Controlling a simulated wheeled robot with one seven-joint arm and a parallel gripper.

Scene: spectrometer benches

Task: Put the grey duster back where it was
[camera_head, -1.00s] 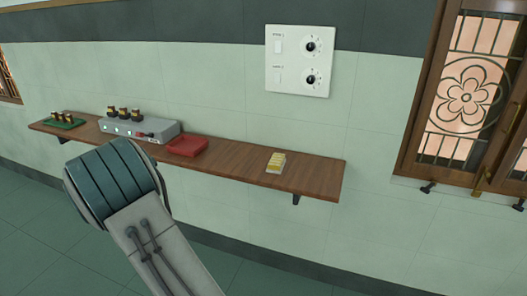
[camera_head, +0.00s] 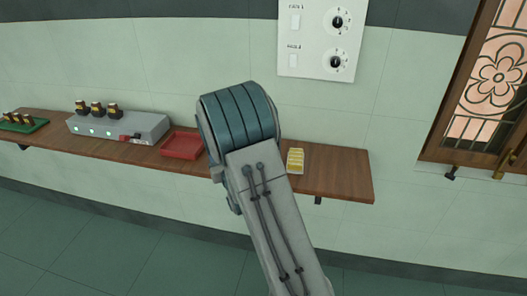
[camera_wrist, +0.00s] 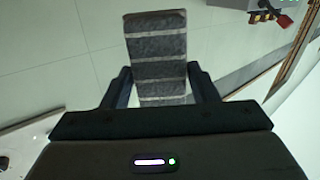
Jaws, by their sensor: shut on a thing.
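The grey duster (camera_wrist: 158,52) is a striped dark grey block with pale bands, seen in the wrist view. My gripper (camera_wrist: 160,82) is shut on it, one dark finger against each side, and the duster sticks out beyond the fingertips. In the head view my arm covers the gripper and the duster, so neither shows there. No mark of the duster's former place can be told in these frames.
A wooden wall shelf (camera_head: 340,178) bears a green board (camera_head: 22,122), a grey box with knobs (camera_head: 118,128), a red tray (camera_head: 182,145) and a yellow stack (camera_head: 295,160). A white switch panel (camera_head: 318,40) hangs above. The shelf's right end is bare.

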